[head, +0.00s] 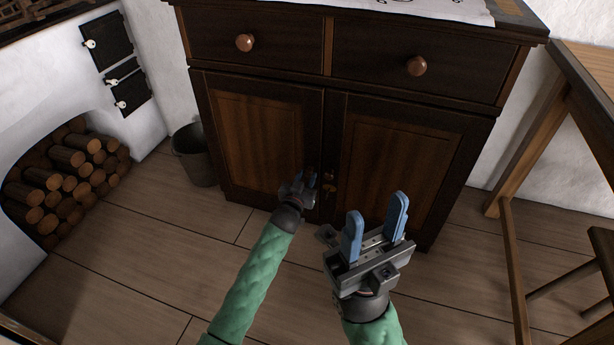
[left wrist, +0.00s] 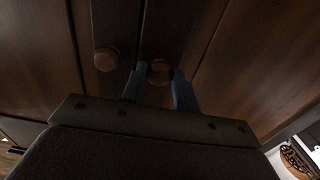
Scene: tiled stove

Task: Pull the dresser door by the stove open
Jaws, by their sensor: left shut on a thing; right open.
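The dark brown dresser (head: 335,140) has two lower doors. The left door (head: 258,130), on the stove's side, looks shut. My left gripper (head: 308,178) is at this door's inner edge. In the left wrist view, its blue fingers are shut on a round wooden knob (left wrist: 159,72); in the head view the gripper hides that knob. The right door (head: 400,160) looks shut, and its knob (left wrist: 107,59) is free beside my fingers. My right gripper (head: 376,214) is open and empty, in front of the right door.
The white tiled stove (head: 150,75) with a log-filled niche (head: 70,175) stands at left. A dark bucket (head: 194,155) stands between stove and dresser, near the left door. A wooden table (head: 545,130) and chair (head: 570,275) are at right. The floor (head: 150,260) at left front is clear.

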